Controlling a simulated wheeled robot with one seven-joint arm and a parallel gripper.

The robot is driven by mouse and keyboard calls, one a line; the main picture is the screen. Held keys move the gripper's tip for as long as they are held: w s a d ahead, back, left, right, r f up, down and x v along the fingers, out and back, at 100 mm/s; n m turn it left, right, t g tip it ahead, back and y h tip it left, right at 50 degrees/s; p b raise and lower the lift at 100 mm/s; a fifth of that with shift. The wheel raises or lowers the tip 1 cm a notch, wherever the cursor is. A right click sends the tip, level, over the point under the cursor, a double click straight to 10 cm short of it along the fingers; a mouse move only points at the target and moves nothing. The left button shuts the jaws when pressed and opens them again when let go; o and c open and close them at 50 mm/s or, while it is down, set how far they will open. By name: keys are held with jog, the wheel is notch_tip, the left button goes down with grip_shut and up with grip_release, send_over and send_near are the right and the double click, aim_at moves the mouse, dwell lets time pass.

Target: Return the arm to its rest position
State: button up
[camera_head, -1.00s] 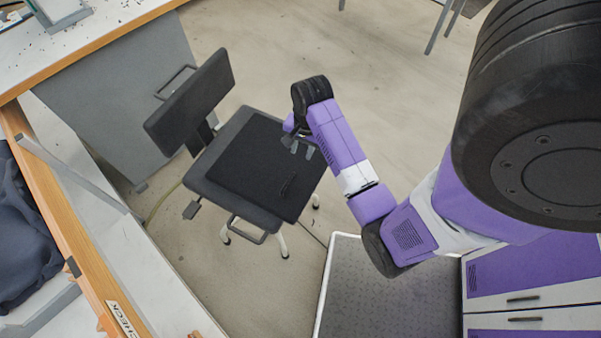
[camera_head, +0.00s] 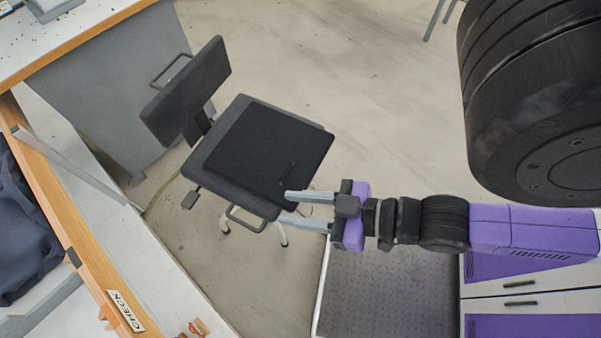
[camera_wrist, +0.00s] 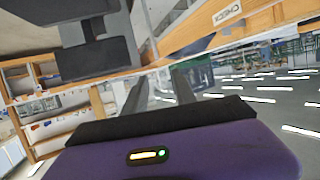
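My gripper (camera_head: 300,209) shows in the head view, pointing left with its two grey fingers apart and nothing between them. It hangs in front of the lower right edge of the black chair's seat, as seen from the head; whether it touches the chair cannot be told. My arm reaches in from the right, with purple and black links. In the wrist view, the gripper's purple body fills the bottom and the two dark fingers (camera_wrist: 160,95) stand apart.
A black swivel chair (camera_head: 262,152) stands on the open floor. A workbench with an orange edge (camera_head: 75,235) and a "CHECK" label (camera_head: 126,310) runs along the left, with dark cloth (camera_head: 30,235) on it. A grey-sided table (camera_head: 105,95) stands at upper left.

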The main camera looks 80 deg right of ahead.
jog(key=shift+n+t, duration=0.3)
jog(key=shift+t, duration=0.2)
jog(key=r, duration=0.1)
jog(key=a+r, duration=0.1)
jog(key=s+a+r, duration=0.1)
jog(key=shift+r, duration=0.3)
dwell(0.5)
